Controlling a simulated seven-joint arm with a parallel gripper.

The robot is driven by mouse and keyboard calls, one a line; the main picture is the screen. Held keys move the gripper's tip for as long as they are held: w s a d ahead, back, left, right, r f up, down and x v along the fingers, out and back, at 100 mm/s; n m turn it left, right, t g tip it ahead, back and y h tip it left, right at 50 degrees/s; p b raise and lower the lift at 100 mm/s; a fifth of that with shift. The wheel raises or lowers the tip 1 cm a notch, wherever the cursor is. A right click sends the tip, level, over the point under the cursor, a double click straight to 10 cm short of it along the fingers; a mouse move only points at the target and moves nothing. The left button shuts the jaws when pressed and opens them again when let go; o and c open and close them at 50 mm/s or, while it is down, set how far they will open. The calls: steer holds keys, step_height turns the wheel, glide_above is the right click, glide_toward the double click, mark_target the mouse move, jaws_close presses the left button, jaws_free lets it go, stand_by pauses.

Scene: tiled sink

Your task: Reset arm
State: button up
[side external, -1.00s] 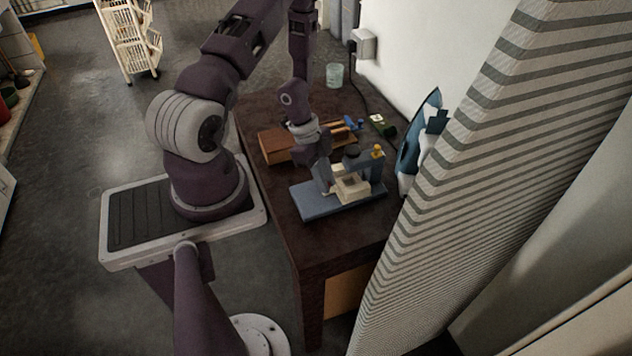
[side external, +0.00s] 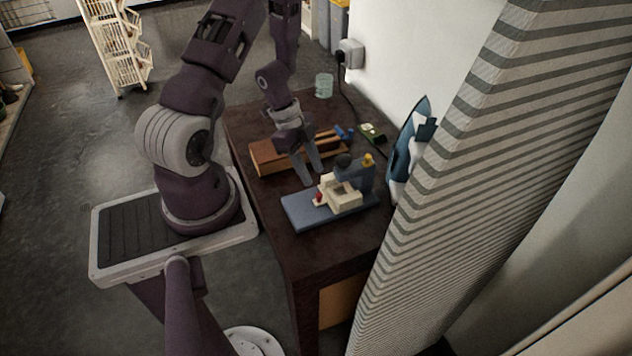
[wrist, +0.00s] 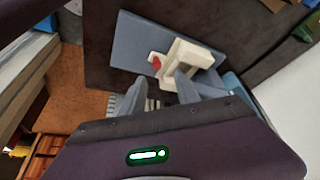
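My gripper (side external: 311,176) hangs over the dark table, its two fingers apart with nothing seen between them. It is above and to the left of a blue-grey device with a flat base (side external: 296,211), a cream block (side external: 343,195) and a small red part (side external: 318,198). The device's upright carries a black knob (side external: 343,161) and a yellow knob (side external: 368,160). In the wrist view, my spread fingers (wrist: 160,88) show in front of the cream block (wrist: 190,53) and red part (wrist: 156,64); the right finger partly overlaps the block.
A wooden box (side external: 264,158) with tools lies behind my gripper. A clear glass (side external: 324,85), a small green item (side external: 372,132) and a plugged-in cord are at the back. A striped curtain (side external: 480,150) borders the right.

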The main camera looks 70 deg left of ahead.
steer(key=shift+r, duration=0.3)
steer(key=w+a+r+n+t+y, duration=0.2)
steer(key=w+r+y, duration=0.15)
steer(key=r, duration=0.45)
steer(key=w+a+r+n+t+y, duration=0.1)
steer(key=w+r+y, duration=0.2)
steer(key=w+r, duration=0.35)
steer(key=s+d+r+n+y, duration=0.1)
steer(key=s+d+r+n, duration=0.15)
steer(key=r, duration=0.35)
steer(key=s+d+r+n+y, duration=0.1)
steer(key=s+d+r+n, duration=0.15)
steer(key=r, duration=0.35)
steer(key=s+d+r+n+h, duration=0.1)
steer(key=s+d+r+h, duration=0.1)
steer(key=s+d, duration=0.6)
steer(key=s+d+r+n+h, duration=0.1)
steer(key=s+d+r+h, duration=0.1)
steer(key=s+d, duration=0.5)
steer(key=shift+s+d+n+h, duration=0.35)
steer(key=shift+d+n+h, duration=0.1)
steer(key=shift+d, duration=0.4)
